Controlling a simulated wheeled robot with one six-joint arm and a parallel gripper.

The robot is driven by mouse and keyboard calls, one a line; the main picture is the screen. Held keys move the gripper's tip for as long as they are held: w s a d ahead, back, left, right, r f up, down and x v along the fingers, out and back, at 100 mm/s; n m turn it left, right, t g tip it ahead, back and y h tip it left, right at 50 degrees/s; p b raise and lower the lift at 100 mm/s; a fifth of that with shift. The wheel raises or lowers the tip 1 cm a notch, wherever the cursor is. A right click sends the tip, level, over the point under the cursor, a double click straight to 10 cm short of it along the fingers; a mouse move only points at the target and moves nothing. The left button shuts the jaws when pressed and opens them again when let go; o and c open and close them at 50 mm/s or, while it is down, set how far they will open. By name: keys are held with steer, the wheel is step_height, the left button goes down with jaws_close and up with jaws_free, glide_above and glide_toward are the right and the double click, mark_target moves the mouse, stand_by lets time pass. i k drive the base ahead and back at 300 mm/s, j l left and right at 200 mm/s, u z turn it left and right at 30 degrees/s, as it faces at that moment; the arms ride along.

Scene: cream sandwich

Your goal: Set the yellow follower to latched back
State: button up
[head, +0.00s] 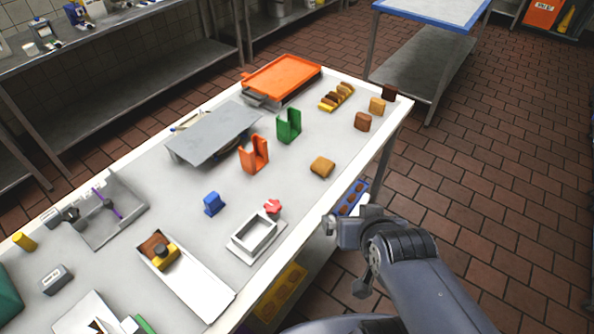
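The yellow follower (168,258), a small yellow block with a dark knob, sits near the upper left end of a long white channel (194,283). A brown piece (150,243) lies beside it at that end of the channel. I cannot tell whether the follower is latched. My gripper (331,226) is off the table's near right edge, well to the right of the follower and not touching it. It is small and seen from the side, so whether its fingers are apart is unclear.
A white frame (253,236) with a red piece (272,206) stands between my gripper and the channel. A blue block (213,203), an orange holder (254,155) and a green holder (289,125) stand farther back. A clear plate with a purple strip (107,205) lies left.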

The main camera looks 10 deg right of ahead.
mark_target(166, 255)
steer(key=u, duration=1.7)
steer(key=i+j+z, duration=0.1)
steer(key=i+j, duration=0.05)
steer(key=i, duration=0.05)
